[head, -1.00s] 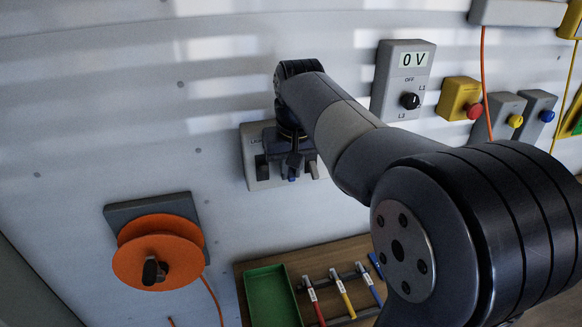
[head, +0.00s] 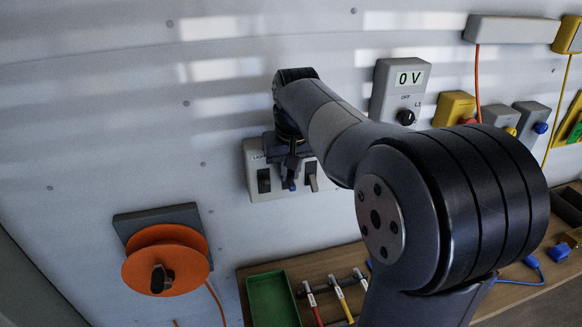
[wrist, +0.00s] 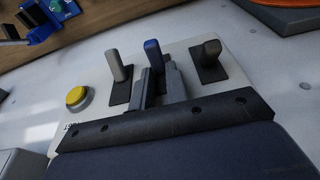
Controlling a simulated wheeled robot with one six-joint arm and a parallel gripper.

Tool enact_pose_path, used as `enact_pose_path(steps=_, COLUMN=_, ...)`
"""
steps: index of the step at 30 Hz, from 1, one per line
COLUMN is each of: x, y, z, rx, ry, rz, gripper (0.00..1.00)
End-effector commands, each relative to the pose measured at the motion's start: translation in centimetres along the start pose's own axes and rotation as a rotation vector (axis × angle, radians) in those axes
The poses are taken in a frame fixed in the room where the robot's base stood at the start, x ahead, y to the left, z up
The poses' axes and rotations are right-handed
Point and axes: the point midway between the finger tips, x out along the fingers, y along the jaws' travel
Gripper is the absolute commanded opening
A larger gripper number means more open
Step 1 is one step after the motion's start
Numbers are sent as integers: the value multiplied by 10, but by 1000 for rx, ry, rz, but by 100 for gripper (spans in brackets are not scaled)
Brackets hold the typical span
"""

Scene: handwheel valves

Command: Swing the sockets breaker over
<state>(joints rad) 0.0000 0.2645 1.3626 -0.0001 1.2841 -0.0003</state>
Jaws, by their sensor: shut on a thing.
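The breaker panel (head: 284,196) is a pale box on the wall with three levers in a row. In the head view the left lever is dark (head: 264,181), the middle one blue (head: 291,186) and the right one grey (head: 312,182). The wrist view shows the row reversed, with the grey lever (wrist: 117,66), the blue lever (wrist: 153,56) and the dark lever (wrist: 209,52). My gripper (head: 291,168) is at the middle lever, shut on the blue one; its fingers (wrist: 164,82) show at the lever's base. I cannot read which lever is labelled sockets.
A yellow button (wrist: 77,96) sits at the panel's end. An orange reel (head: 163,262) is on the wall to the lower left. A meter box (head: 401,92) reading 0 V is to the right. A green tray (head: 272,300) stands below on a wooden shelf.

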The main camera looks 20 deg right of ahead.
Motion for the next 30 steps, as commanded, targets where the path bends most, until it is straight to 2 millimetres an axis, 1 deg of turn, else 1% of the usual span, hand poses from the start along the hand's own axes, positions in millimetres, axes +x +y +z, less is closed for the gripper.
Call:
enact_pose_path(steps=1, x=-8, y=0, z=-9, rx=1, ry=33, rz=0, gripper=1)
enact_pose_path(steps=6, x=-7, y=0, z=-8, rx=1, ry=34, rz=0, gripper=1)
enact_pose_path(steps=7, x=-7, y=0, z=-8, rx=1, ry=35, rz=0, gripper=16)
enact_pose_path(steps=9, x=-7, y=0, z=-8, rx=1, ry=35, rz=0, gripper=22)
enact_pose_path(steps=10, x=-7, y=0, z=-8, rx=1, ry=35, rz=0, gripper=24)
enact_pose_path(steps=13, x=-8, y=0, z=-9, rx=1, ry=35, rz=0, gripper=24)
enact_pose_path(steps=16, x=-16, y=0, z=-11, rx=1, ry=36, rz=0, gripper=27)
enact_pose_path(steps=20, x=-29, y=0, z=-14, rx=1, ry=37, rz=0, gripper=36)
enact_pose_path(steps=30, x=-62, y=0, z=-21, rx=0, ry=39, rz=0, gripper=36)
